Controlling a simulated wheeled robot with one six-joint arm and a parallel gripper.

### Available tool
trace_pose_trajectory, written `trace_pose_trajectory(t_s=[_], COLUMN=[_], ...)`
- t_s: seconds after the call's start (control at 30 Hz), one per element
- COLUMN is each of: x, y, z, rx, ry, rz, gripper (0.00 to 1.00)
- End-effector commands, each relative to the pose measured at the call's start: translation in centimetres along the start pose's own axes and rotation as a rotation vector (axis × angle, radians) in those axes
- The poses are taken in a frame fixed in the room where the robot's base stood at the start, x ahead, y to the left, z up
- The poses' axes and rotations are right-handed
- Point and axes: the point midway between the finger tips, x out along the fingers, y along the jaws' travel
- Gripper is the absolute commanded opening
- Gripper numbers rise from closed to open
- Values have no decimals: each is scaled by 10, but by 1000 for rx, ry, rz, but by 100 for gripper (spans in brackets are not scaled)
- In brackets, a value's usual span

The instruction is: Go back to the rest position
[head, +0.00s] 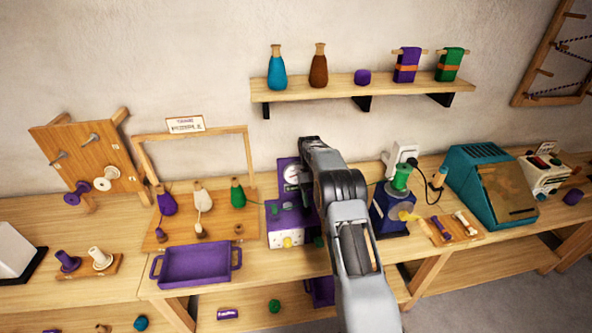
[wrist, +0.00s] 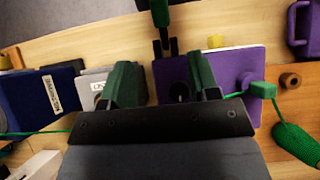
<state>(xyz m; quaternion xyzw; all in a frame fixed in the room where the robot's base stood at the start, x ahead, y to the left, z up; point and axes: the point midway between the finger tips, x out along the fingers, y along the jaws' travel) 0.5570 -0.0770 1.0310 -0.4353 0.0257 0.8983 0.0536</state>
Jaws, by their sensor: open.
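My gripper (wrist: 163,82) is open in the wrist view, its two green fingers apart with no object visible between them. It hangs over a purple machine (wrist: 225,72), which also shows in the head view (head: 285,218) beside my arm. In the head view my arm reaches up from the bottom centre, and its links hide the fingers and part of the machine. A green thread (wrist: 40,132) runs in from the left in the wrist view. On the right, green thread runs between a green cone (wrist: 298,143) and a small green piece (wrist: 262,90).
A blue winder with a green spool (head: 400,178) stands close right of my arm. A teal box (head: 490,185) is farther right. A purple tray (head: 195,265) and a wooden frame with cones (head: 190,135) are left. A wall shelf (head: 350,87) holds bottles.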

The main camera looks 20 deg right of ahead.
Motion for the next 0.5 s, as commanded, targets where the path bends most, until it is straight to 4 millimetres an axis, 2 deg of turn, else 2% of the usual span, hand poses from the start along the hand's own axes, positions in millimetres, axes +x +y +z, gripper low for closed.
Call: trace_pose_trajectory(t_s=[0.17,0.27,0.37,0.5], x=[-5,-17,-35,-54], y=[-2,-5,-11,-22], z=[5,19,44,93], rx=[-3,-6,-13,-27], ry=[16,63,148,299], rz=[3,7,13,22], gripper=[55,55,55,55])
